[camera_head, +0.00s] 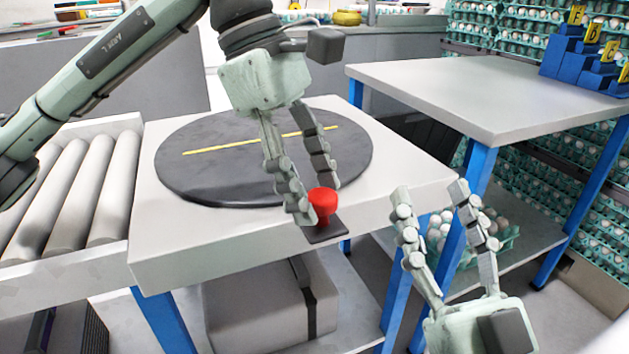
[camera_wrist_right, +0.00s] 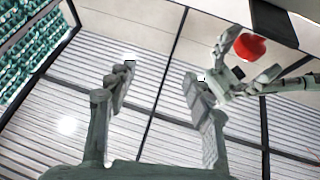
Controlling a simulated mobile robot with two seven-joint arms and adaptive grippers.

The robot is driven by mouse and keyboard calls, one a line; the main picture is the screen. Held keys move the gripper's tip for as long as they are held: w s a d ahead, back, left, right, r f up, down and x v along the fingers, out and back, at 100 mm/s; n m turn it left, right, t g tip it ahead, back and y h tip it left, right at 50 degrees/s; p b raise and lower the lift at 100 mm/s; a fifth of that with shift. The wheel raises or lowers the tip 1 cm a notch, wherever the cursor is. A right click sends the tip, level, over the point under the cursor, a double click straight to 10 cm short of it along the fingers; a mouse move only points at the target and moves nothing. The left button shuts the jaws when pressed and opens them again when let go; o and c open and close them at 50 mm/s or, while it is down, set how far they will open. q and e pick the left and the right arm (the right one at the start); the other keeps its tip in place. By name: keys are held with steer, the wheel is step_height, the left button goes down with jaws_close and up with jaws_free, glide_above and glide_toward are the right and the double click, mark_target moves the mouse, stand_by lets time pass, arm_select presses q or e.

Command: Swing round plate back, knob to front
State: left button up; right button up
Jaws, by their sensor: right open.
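The round plate (camera_head: 215,178) is a dark disc with a yellow stripe across it, lying on a pale table. The red knob (camera_head: 323,201) stands on a small dark tab (camera_head: 326,231) at the table's front edge, right of the disc's middle. My left gripper (camera_head: 314,200) points down at the knob, one fingertip beside its left and the other behind it; I cannot tell whether both touch. The knob also shows in the right wrist view (camera_wrist_right: 251,47) among the left fingers. My right gripper (camera_head: 430,190) is open and empty, right of the table's front corner.
A roller conveyor (camera_head: 75,190) adjoins the table on the left. A second table (camera_head: 475,85) with blue holders (camera_head: 580,62) stands at the back right. A shelf below it holds eggs (camera_head: 450,232). Stacked egg trays (camera_head: 515,45) line the right side.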

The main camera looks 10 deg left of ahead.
arm_select(q)
steer(key=v, duration=1.2)
